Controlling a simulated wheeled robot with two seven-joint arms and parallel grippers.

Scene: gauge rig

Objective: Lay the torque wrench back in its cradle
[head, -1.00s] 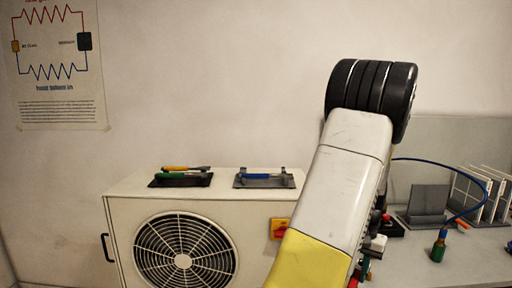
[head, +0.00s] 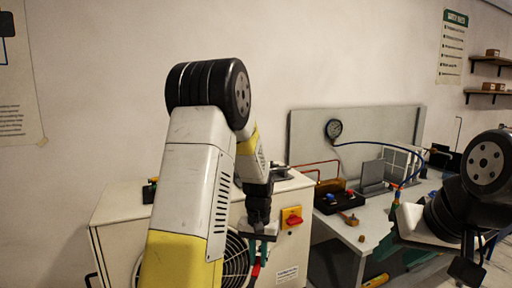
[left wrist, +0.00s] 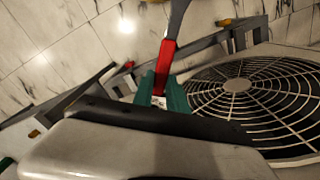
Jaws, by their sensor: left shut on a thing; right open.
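My left gripper (head: 260,246) is in front of the white fan unit (head: 120,225), pointing down. It is shut on the torque wrench, whose red handle (left wrist: 167,62) lies between the green fingertips (left wrist: 162,95) in the left wrist view. The wrench's grey shaft (left wrist: 177,18) runs out of the top of that view. In the head view only a small red piece of the wrench (head: 256,270) shows below the fingers. My right gripper (head: 467,262) is open and empty at the right edge. I cannot make out the cradle for certain.
A bench with a grey back panel (head: 300,140) stands to the right. It carries a gauge (head: 333,129), a blue hose, a grey angled stand (head: 372,174) and small fittings. A red-yellow switch (head: 292,217) is on the fan unit. My left arm hides much of the unit's top.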

